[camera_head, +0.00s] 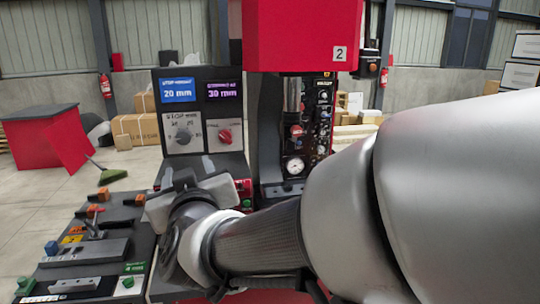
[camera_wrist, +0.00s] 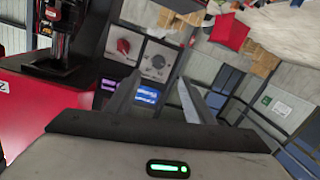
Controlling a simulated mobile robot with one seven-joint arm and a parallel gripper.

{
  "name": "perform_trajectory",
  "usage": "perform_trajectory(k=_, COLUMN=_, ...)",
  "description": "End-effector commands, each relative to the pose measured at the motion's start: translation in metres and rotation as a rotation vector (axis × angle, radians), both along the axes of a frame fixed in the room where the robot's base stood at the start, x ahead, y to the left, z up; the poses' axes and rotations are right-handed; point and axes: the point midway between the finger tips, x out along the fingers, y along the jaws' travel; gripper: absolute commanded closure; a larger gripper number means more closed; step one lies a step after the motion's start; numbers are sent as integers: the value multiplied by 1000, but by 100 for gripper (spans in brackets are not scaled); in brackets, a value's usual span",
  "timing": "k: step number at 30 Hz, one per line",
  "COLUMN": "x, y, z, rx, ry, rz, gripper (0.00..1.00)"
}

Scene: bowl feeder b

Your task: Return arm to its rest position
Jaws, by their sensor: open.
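My arm reaches in from the right side of the head view. The panel carries a blue 20 mm display (camera_head: 178,91), a purple 30 mm display (camera_head: 222,91), a grey knob (camera_head: 183,137) and a red knob (camera_head: 224,137). The fingers look apart from the knobs, which also show beyond them in the wrist view.
A red machine head (camera_head: 300,35) marked 2 stands right of the panel, with a pressure gauge (camera_head: 294,166) below it. A low console (camera_head: 85,255) with switches and buttons lies at lower left. A red cabinet (camera_head: 48,138) stands farther left.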

Motion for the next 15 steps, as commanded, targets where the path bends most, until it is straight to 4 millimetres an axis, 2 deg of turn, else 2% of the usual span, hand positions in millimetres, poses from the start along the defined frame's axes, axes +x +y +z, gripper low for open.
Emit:
perform_trajectory(k=1, x=3, y=-18, z=5, rx=16, ry=43, rz=13, gripper=52)
perform_trajectory(k=3, x=2, y=-42, z=2, rx=29, ry=135, rz=41, gripper=52)
perform_trajectory(k=5, x=-5, y=-67, z=-5, rx=31, ry=232, rz=50, gripper=52)
perform_trajectory(k=7, x=-18, y=-101, z=-19, rx=25, ry=354, rz=37, gripper=52)
perform_trajectory(k=11, x=-60, y=-176, z=-50, rx=8, ry=601, rz=-68, gripper=52)
perform_trajectory(k=12, x=-76, y=-199, z=-60, rx=2, ry=673, rz=-115, gripper=52)
perform_trajectory(k=15, x=-114, y=-246, z=-80, rx=2, ry=826, rz=-237, gripper=52)
